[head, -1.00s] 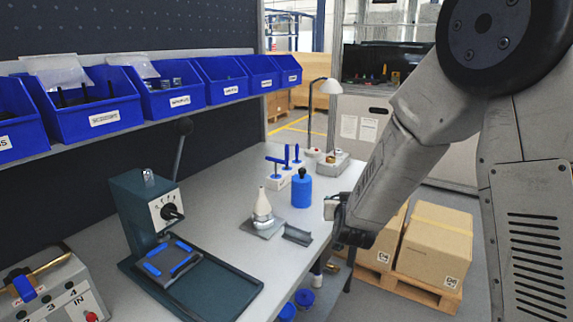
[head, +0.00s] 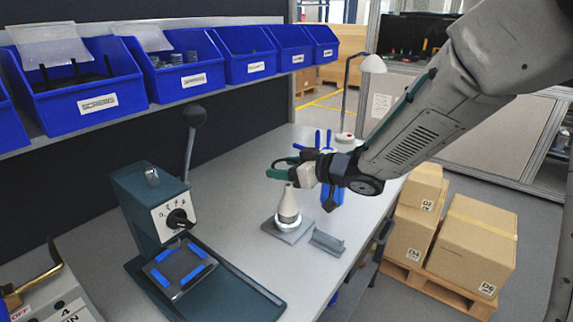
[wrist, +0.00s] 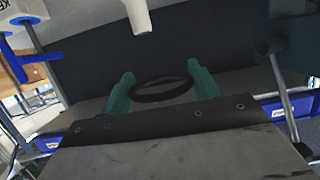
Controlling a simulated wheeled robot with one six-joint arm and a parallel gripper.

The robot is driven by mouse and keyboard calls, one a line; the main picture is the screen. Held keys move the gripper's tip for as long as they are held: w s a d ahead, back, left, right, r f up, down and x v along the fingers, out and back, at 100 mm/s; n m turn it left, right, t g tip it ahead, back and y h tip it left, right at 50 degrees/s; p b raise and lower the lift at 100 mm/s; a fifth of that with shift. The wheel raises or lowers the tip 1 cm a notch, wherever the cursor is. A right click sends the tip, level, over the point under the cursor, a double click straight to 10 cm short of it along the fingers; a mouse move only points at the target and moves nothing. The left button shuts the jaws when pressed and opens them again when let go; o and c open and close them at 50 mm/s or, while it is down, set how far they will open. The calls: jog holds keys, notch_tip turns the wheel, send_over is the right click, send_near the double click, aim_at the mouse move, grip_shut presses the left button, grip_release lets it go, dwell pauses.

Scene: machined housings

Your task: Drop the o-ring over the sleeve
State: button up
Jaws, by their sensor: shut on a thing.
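A pale cone (head: 289,203) stands upright on a white, ring-like sleeve (head: 288,221) on a grey square plate (head: 270,228) on the bench. My gripper (head: 280,168), with green fingers, is above and near the cone's tip. In the wrist view my gripper (wrist: 161,80) is shut on a black o-ring (wrist: 152,98), holding it between the two fingers. A pale tip, likely the cone's (wrist: 139,14), shows at the top of the wrist view, apart from the o-ring. The o-ring is too small to make out clearly in the head view.
A green press (head: 160,210) with a raised lever stands to the left. A small grey bracket (head: 327,241) lies right of the plate. Blue bins (head: 170,65) line the shelf. Cartons (head: 470,240) stand off the bench's right side.

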aim_at(289, 195)
jog(key=shift+d, duration=0.35)
jog(key=shift+f, duration=0.25)
jog(key=shift+a+f, duration=0.1)
jog(key=shift+f, duration=3.3)
jog(key=o, duration=1)
jog(key=shift+o, duration=0.2)
jog(key=v, duration=0.8)
